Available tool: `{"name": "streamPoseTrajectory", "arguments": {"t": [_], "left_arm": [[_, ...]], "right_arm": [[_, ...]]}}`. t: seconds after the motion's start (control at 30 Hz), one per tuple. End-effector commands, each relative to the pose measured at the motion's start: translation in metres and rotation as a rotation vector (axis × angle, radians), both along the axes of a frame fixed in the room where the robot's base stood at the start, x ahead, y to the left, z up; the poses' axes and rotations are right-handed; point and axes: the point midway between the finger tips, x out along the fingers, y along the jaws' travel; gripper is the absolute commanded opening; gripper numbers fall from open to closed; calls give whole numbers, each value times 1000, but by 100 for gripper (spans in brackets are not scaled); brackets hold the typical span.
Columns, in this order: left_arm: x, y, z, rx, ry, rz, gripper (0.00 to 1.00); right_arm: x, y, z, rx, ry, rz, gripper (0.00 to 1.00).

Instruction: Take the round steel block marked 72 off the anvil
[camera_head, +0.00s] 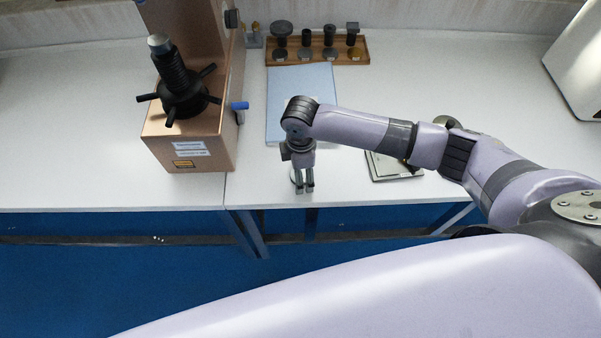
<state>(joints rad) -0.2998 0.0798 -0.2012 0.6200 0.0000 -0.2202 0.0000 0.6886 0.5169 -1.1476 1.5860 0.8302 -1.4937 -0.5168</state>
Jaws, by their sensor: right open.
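The copper-coloured hardness tester (188,150) stands on the left part of the white table. Its black threaded spindle with a spoked handwheel (185,92) rises towards me. A small round grey steel piece (159,40) sits on top of the spindle; I cannot tell block from anvil there, and no marking is readable. My right gripper (304,188) points down near the table's front edge, right of the tester and well apart from it. It is open. A pale round shape (294,177) shows partly behind its fingers; I cannot tell what it is. My left gripper is out of view.
A blue mat (325,79) lies behind my right gripper. A wooden tray (350,57) with several dark fittings stands at the back. A flat, scale-like device (382,170) is partly under my right arm. A white box (580,65) stands far right.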

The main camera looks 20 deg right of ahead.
Motion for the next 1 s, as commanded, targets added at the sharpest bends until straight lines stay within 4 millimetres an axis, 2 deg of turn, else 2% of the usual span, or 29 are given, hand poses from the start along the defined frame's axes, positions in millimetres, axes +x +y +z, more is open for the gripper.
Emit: {"name": "streamPoseTrajectory", "arguments": {"t": [0.17, 1.0], "left_arm": [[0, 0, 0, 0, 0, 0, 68], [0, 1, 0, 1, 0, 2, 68]], "right_arm": [[0, 0, 0, 0, 0, 0, 69], [0, 0, 1, -1, 0, -1, 13]]}}
